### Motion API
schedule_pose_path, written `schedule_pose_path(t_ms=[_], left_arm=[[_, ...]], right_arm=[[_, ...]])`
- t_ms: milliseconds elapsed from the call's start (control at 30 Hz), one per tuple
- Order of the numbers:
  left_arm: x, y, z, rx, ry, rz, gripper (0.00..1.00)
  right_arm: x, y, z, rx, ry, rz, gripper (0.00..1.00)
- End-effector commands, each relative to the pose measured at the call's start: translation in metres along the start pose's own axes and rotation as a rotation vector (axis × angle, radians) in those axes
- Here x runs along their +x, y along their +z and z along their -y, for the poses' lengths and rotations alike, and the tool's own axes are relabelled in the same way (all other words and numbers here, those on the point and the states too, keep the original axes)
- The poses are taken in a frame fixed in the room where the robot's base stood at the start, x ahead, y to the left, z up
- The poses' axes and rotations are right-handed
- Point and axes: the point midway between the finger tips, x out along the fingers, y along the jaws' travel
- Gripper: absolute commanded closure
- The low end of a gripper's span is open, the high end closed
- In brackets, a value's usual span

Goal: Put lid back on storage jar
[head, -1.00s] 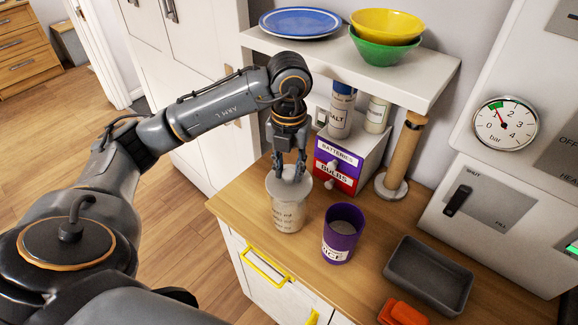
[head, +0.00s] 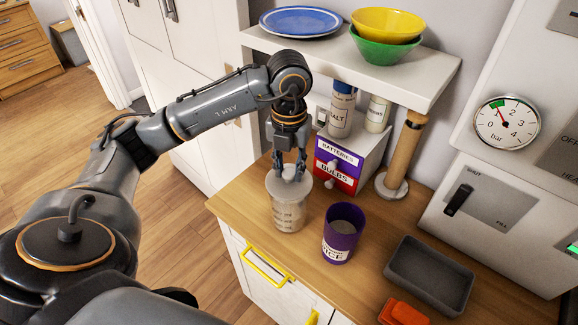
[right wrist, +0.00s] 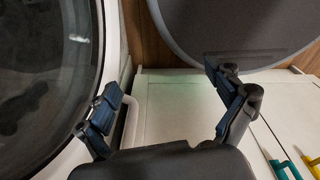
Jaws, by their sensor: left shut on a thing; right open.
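A pale, see-through storage jar (head: 288,216) with printed marks stands upright on the wooden counter. A pale round lid (head: 273,184) shows at its top, level with the mouth; I cannot tell whether it is fully seated. My left gripper (head: 291,176) points straight down over the jar, shut on the middle of the lid; its fingertips partly hide the contact. My right gripper (right wrist: 168,95) is open and empty in the right wrist view, in front of white cabinet fronts.
A purple rice tub (head: 342,236) stands close on the jar's right. Behind are a drawer box (head: 337,165) and a paper-roll holder (head: 404,155). A grey tray (head: 430,275) and an orange item (head: 402,312) lie to the right. A shelf (head: 420,78) with bowls overhangs.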

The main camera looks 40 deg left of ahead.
Motion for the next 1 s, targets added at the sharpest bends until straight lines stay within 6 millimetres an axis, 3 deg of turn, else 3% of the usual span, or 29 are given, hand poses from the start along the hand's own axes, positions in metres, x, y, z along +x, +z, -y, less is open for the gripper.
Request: schedule_pose_path(t_ms=[1000], left_arm=[[0.0031,-0.0002,-0.0001,0.0,0.0,0.0,0.97]], right_arm=[[0.0065,0.0008,-0.0024,0.001,0.003,0.0,0.07]])
